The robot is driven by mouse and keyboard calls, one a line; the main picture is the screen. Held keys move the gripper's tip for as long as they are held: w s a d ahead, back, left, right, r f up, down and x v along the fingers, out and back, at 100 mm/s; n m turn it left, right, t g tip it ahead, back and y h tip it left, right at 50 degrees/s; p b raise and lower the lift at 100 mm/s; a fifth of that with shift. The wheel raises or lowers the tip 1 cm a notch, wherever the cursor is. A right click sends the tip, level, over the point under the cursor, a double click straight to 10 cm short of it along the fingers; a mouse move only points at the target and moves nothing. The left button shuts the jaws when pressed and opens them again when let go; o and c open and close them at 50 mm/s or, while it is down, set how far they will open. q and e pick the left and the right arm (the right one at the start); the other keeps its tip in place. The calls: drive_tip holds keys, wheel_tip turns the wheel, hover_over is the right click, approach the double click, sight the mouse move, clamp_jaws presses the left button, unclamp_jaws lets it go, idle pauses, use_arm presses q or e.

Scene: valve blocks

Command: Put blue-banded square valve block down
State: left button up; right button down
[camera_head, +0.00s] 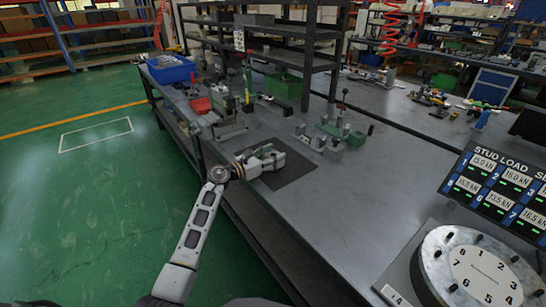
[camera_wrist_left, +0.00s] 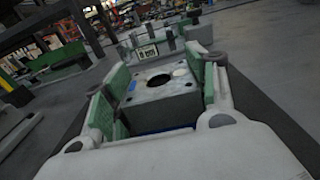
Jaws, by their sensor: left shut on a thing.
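The blue-banded square valve block (camera_wrist_left: 160,98) is a grey metal block with a round hole in its top. In the left wrist view it sits between the green-padded fingers of my left gripper (camera_wrist_left: 158,88), which is shut on it. A strip of blue shows low on its near side, and a small blue mark is on its top. In the head view my left gripper (camera_head: 268,158) is low over a dark mat (camera_head: 292,172) on the bench, and hides most of the block. I cannot tell whether the block touches the mat. My right gripper is not in view.
A grey fixture (camera_head: 312,139) stands just beyond the mat; a labelled fixture (camera_wrist_left: 147,52) shows behind the block. A green-and-grey clamp (camera_head: 345,130) is farther right. A numbered dial (camera_head: 485,275) and a stud load display (camera_head: 500,185) are at right. The bench between is clear.

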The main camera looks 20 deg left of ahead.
use_arm(q)
drive_tip(key=o, duration=1)
drive_tip(key=shift+f, duration=0.1)
drive_tip(key=o, duration=0.3)
drive_tip(key=shift+o, duration=0.2)
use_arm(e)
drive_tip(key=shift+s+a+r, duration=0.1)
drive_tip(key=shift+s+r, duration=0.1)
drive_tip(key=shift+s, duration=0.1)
